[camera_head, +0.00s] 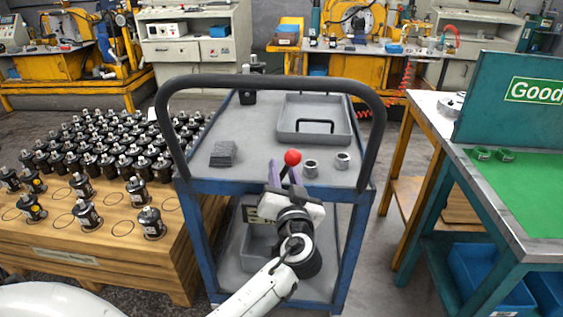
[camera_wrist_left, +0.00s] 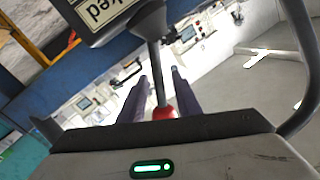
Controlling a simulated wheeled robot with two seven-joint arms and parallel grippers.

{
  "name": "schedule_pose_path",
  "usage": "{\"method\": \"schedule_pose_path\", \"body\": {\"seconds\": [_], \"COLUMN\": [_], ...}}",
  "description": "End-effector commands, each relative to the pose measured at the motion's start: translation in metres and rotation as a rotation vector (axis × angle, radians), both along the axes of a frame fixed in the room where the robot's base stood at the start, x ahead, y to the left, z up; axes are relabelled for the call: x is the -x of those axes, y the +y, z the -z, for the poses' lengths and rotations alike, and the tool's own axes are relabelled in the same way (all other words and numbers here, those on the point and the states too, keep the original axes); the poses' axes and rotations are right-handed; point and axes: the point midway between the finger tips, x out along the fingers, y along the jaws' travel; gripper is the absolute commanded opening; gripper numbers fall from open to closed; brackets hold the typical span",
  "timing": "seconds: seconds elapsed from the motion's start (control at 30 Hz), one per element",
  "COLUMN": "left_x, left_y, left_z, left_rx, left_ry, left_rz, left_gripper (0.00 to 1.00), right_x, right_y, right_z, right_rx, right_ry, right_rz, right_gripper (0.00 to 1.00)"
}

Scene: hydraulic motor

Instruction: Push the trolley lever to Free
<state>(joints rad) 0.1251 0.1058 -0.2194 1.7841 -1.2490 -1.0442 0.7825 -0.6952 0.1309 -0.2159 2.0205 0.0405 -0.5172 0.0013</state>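The blue trolley (camera_head: 345,187) stands in the middle of the head view with its black push handle (camera_head: 270,83) toward me. Its lever is a dark rod with a red ball knob (camera_head: 292,157) at the front edge. My left gripper (camera_head: 284,170) is at this edge, fingers pointing toward the trolley. In the left wrist view, the lever rod (camera_wrist_left: 155,65) and red knob (camera_wrist_left: 164,113) show between the two separated fingers (camera_wrist_left: 158,95). Whether a finger touches the lever, I cannot tell. A sign (camera_wrist_left: 100,18) ending in "ked" shows by the lever base. My right gripper is out of view.
The trolley top holds a grey tray (camera_head: 345,136), small metal rings (camera_head: 311,168) and a dark stack (camera_head: 222,154). A wooden pallet (camera_head: 110,258) with many black motors is at left. A green-topped bench (camera_head: 545,205) is at right. Floor shows between trolley and bench.

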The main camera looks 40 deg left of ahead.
Motion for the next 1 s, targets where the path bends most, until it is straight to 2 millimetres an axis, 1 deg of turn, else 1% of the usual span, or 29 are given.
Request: {"method": "schedule_pose_path", "body": {"seconds": [0.03, 0.1, 0.23, 0.37, 0.6, 0.73, 0.8, 1.0], "left_x": [-0.007, -0.014, -0.023, -0.027, -0.027, -0.027, -0.027, -0.027], "left_y": [0.007, 0.013, 0.022, 0.026, 0.026, 0.026, 0.026, 0.026], "left_z": [-0.002, -0.001, 0.0, 0.0, 0.001, 0.001, 0.001, 0.001], "left_rx": [-0.001, -0.002, 0.0, 0.001, 0.001, 0.001, 0.001, 0.002], "left_ry": [-0.001, 0.0, 0.002, 0.001, 0.001, 0.001, 0.001, 0.002], "left_rz": [-0.001, 0.0, 0.0, 0.0, 0.001, 0.001, 0.001, 0.001], "left_gripper": [0.3, 0.3, 0.3, 0.3, 0.3, 0.08, 0.0, 0.0], "right_x": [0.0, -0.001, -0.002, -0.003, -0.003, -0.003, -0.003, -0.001], "right_y": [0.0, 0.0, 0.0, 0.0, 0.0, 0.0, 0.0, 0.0], "right_z": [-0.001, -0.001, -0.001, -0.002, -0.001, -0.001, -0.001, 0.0], "right_rx": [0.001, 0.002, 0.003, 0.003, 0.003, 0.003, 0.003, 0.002], "right_ry": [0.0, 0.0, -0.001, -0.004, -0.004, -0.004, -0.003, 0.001], "right_rz": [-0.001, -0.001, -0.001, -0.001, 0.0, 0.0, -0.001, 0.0], "right_gripper": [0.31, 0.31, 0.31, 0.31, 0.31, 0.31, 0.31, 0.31]}}
